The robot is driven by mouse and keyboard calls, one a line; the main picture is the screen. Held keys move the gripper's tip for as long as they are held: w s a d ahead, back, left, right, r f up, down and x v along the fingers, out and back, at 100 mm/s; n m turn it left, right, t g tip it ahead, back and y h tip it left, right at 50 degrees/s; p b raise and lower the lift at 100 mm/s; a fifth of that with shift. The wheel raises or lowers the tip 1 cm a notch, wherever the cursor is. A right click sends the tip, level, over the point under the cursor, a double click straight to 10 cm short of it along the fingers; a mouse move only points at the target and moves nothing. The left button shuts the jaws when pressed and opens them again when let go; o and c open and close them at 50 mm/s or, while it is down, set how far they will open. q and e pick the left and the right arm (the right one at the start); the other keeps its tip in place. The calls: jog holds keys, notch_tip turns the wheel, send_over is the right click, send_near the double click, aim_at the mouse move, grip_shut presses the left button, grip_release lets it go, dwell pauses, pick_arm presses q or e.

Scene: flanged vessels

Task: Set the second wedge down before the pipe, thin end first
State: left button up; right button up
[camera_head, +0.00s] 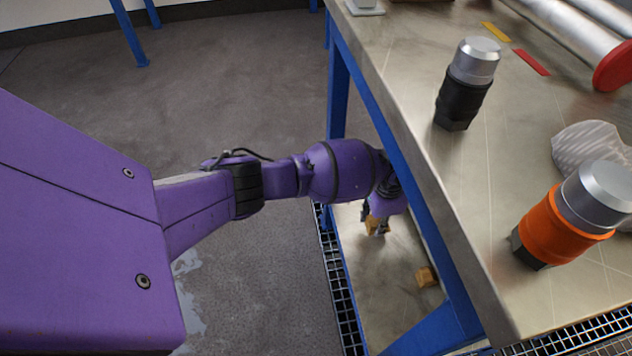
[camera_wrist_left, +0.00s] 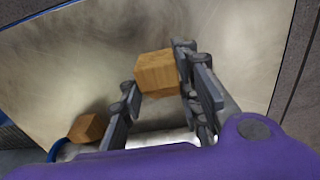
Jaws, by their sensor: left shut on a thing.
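My left gripper (camera_head: 376,222) reaches under the tabletop, over the lower shelf. It is shut on a wooden wedge (camera_wrist_left: 157,71), which sits between the fingertips in the left wrist view (camera_wrist_left: 158,80). In the head view this wedge (camera_head: 372,225) shows only in part. I cannot tell which end of it is thin, or whether it touches the shelf. Another wooden wedge (camera_head: 427,277) lies on the shelf nearby; it also shows at the lower left of the wrist view (camera_wrist_left: 88,128). Silver pipes (camera_head: 565,32), one with a red end, lie on the tabletop. My right gripper is out of view.
The metal tabletop (camera_head: 430,165) and blue table frame (camera_head: 340,85) stand close beside my left arm. A black tool (camera_head: 463,95) and an orange tool (camera_head: 560,225) stand on top. The lower shelf (camera_head: 385,270) has bare room around the loose wedge.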

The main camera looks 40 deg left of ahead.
pick_arm(q)
notch_tip(320, 180, down, 3)
jog(key=shift+d+r+b, duration=0.1)
jog(key=shift+b, duration=0.4)
jog(key=shift+r, duration=0.15)
jog(key=o, duration=1.1)
jog(key=shift+f, duration=0.2)
jog(key=shift+o, duration=0.2)
